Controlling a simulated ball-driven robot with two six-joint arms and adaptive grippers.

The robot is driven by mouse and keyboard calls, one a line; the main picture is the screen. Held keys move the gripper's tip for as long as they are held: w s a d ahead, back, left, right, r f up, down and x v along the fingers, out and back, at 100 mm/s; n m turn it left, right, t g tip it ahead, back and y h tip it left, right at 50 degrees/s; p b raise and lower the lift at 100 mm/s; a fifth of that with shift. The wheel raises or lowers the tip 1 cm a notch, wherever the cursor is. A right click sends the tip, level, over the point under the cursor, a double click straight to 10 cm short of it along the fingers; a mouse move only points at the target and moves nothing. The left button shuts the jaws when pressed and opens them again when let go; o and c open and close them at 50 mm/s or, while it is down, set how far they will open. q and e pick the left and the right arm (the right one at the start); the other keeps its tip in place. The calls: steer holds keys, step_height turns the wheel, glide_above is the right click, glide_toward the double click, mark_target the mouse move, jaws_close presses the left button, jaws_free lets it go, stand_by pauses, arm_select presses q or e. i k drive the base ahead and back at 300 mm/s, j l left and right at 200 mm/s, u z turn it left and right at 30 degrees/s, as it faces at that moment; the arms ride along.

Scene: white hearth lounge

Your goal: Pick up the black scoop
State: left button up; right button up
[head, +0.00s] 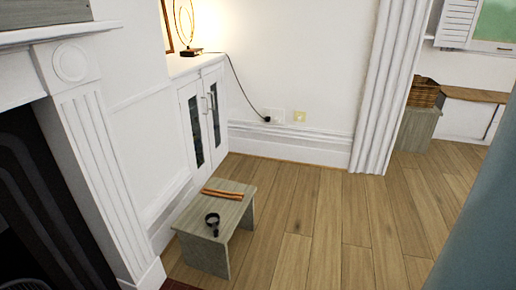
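A small black object that looks like the scoop (212,221) lies on top of a low grey wooden stool (192,222). It has a round, ring-like end and a short part pointing down toward the front edge. It is small in the picture, so its exact shape is hard to tell. Neither of my grippers shows in the head view.
An orange-brown stick-like item (222,194) lies behind it on the stool. A white cabinet (203,115) with a lamp (188,30) stands behind. A white fireplace (95,165) is at left. Wooden floor (310,225) is clear to the right. A blue-grey surface (485,225) fills the right edge.

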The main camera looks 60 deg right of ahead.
mark_target(212, 220)
steer(key=z, duration=1.3)
steer(key=u, duration=2.35)
steer(key=z, duration=2.35)
